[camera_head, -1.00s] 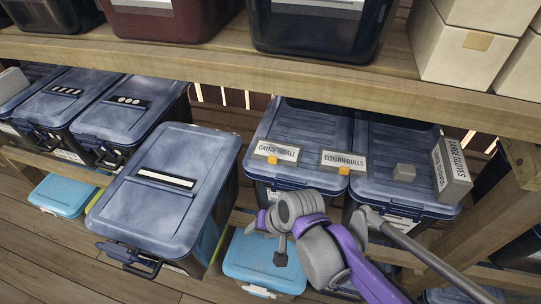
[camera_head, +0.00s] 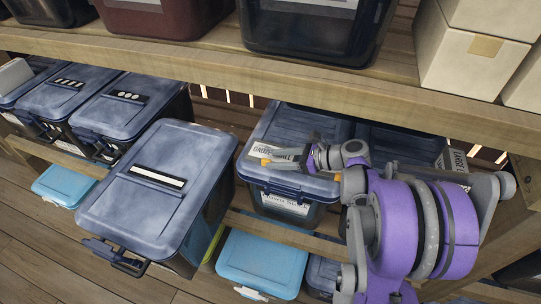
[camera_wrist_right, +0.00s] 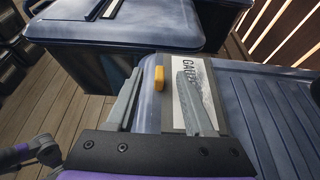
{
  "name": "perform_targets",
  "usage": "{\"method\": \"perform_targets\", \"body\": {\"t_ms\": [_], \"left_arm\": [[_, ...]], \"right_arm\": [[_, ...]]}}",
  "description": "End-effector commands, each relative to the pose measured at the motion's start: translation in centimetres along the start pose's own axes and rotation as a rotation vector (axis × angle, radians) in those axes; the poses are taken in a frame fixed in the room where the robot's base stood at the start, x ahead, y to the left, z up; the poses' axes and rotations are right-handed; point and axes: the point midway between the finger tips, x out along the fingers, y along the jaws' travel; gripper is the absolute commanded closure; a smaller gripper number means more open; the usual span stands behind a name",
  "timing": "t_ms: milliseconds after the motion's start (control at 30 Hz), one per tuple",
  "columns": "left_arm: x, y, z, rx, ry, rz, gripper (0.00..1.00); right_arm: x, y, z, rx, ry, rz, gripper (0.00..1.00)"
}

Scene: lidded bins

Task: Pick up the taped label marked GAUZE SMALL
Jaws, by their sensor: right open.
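The GAUZE SMALL label (camera_head: 262,151) is a pale card with black lettering and a piece of yellow tape. It is on the blue lid (camera_head: 262,175) of the right-hand lower bin, near its front edge. The label also shows in the right wrist view (camera_wrist_right: 186,84), with the yellow tape (camera_wrist_right: 159,78) at its left edge. My right gripper (camera_head: 283,152) is open and low over the label. In the wrist view the fingers (camera_wrist_right: 160,82) straddle the tape, and the right finger covers part of the card. Contact cannot be judged. My left gripper is not seen.
The wooden shelf beam (camera_head: 300,90) runs above the lid and carries bins and a cardboard box (camera_head: 465,65). A large blue-lidded bin (camera_head: 120,215) stands left. A light blue box (camera_head: 262,262) sits below. A large-gloves label (camera_head: 458,160) is right, partly behind my arm.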

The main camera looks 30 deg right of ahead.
Motion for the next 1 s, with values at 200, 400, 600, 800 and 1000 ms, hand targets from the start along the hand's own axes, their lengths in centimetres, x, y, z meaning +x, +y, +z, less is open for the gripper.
{"method": "perform_targets", "body": {"t_ms": [200,400,600,800,1000], "left_arm": [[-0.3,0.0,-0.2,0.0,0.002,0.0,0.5],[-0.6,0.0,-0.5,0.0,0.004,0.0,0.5],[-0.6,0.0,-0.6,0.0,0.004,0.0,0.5],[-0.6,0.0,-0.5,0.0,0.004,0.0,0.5],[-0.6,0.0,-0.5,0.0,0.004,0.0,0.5]], "right_arm": [[2.1,0.1,0.0,-0.002,0.0,0.003,0.47],[5.0,0.0,-0.1,-0.003,0.001,0.003,0.47],[5.7,0.0,-0.2,-0.001,0.001,-0.001,0.47],[5.7,0.0,-0.2,-0.002,0.001,-0.001,0.62],[5.6,0.0,-0.2,-0.002,0.001,-0.001,0.98]]}}
